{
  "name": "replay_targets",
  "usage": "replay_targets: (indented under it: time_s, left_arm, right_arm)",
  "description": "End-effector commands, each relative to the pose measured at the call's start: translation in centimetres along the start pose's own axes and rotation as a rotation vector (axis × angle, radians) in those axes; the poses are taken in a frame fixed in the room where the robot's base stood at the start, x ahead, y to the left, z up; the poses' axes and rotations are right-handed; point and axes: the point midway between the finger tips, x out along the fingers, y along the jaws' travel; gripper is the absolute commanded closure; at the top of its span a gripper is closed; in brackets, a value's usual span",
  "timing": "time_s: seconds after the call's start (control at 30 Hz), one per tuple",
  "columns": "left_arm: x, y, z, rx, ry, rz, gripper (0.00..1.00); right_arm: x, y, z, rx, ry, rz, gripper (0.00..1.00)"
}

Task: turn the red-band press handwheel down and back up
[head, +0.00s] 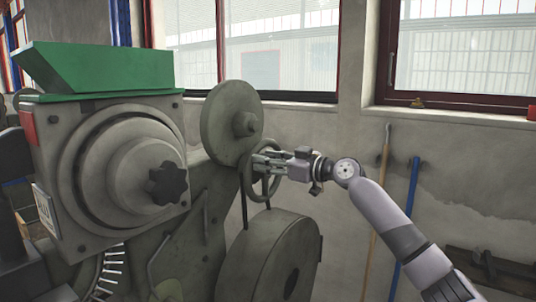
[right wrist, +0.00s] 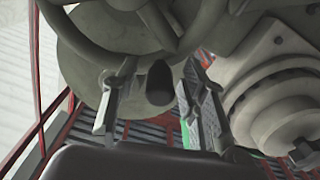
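The press (head: 115,150) fills the left of the head view, a grey machine with a green top and a small red patch (head: 27,128) on its left edge. Its spoked handwheel (head: 274,184) is right of a large round disc (head: 225,115). My right gripper (head: 258,163) is at the handwheel, reaching in from the right. In the right wrist view the wheel rim (right wrist: 125,47) curves across the top. A dark rounded knob (right wrist: 158,82) shows between the spread fingers of my right gripper (right wrist: 153,93), with gaps on both sides. My left gripper is out of view.
A large grey drum (head: 270,255) sits below the handwheel. A tan pole (head: 378,205) and a blue pole (head: 409,215) lean on the wall at the right. Windows line the back wall. Open room lies between the drum and the poles.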

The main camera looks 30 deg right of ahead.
Motion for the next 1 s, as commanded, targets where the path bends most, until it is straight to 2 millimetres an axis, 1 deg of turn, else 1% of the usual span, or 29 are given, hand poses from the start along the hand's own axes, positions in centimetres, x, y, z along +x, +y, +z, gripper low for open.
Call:
replay_targets:
  time_s: [0.27,0.83,1.0]
  left_arm:
    - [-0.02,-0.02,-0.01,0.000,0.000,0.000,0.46]
    - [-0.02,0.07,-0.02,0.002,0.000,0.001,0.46]
    - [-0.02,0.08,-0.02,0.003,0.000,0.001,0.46]
  right_arm:
    - [0.11,0.00,0.08,0.000,-0.001,0.000,0.61]
    - [0.08,0.00,0.07,0.000,-0.001,0.000,0.99]
    - [0.08,0.00,0.07,0.000,-0.001,0.000,1.00]
